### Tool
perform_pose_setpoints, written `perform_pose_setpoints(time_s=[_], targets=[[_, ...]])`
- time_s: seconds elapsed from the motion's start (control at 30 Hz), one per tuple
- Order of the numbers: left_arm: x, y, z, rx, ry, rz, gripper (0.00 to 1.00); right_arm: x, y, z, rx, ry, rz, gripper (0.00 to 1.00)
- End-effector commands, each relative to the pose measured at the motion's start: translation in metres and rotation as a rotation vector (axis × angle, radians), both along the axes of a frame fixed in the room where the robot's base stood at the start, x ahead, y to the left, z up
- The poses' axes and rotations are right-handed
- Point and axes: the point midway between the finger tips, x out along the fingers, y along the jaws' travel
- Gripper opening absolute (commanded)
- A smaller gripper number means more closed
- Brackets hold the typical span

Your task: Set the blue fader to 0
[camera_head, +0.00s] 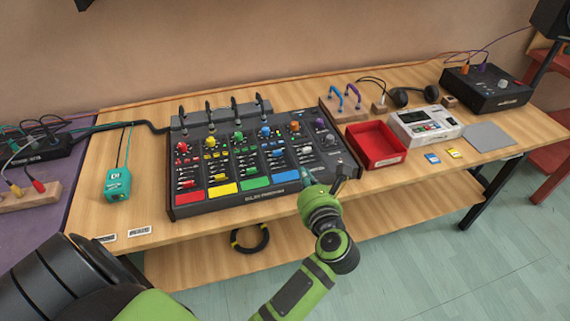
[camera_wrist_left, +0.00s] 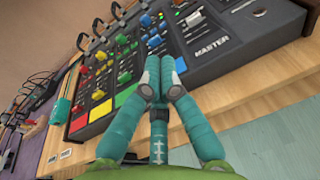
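The dark mixer (camera_head: 180,209) lies on the wooden table with red, yellow, green and blue channels. The blue channel has a blue knob (camera_head: 265,131) and a blue pad (camera_head: 285,176) at its front. My left gripper (camera_head: 306,178) is at the mixer's front edge, just right of the blue pad. In the left wrist view its teal fingers (camera_wrist_left: 160,66) are together over the panel beside the blue pad (camera_wrist_left: 181,65), covering part of that channel. My right gripper is not in view.
A red tray (camera_head: 376,162), a white device (camera_head: 425,139) and headphones (camera_head: 412,96) stand right of the mixer. A teal box (camera_head: 117,184) stands left. Cables run behind the mixer. The table's front edge lies below my gripper.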

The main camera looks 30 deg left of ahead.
Motion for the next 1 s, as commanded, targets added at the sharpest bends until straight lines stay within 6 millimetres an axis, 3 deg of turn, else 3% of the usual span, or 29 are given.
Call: perform_pose_setpoints(time_s=[0.03,0.1,0.23,0.8,1.0], targets=[[-0.009,0.004,-0.016,-0.071,0.008,0.048,0.00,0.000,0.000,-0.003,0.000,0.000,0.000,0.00],[-0.017,0.007,-0.027,-0.130,0.012,0.090,0.00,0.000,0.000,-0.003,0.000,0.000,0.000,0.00],[-0.015,0.015,-0.032,-0.154,0.014,0.110,0.00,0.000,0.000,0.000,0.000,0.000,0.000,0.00],[0.054,0.095,-0.056,-0.144,0.014,0.107,0.00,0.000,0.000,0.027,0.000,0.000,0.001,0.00],[0.066,0.109,-0.058,-0.146,0.014,0.106,0.00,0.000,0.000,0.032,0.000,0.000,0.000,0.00]])
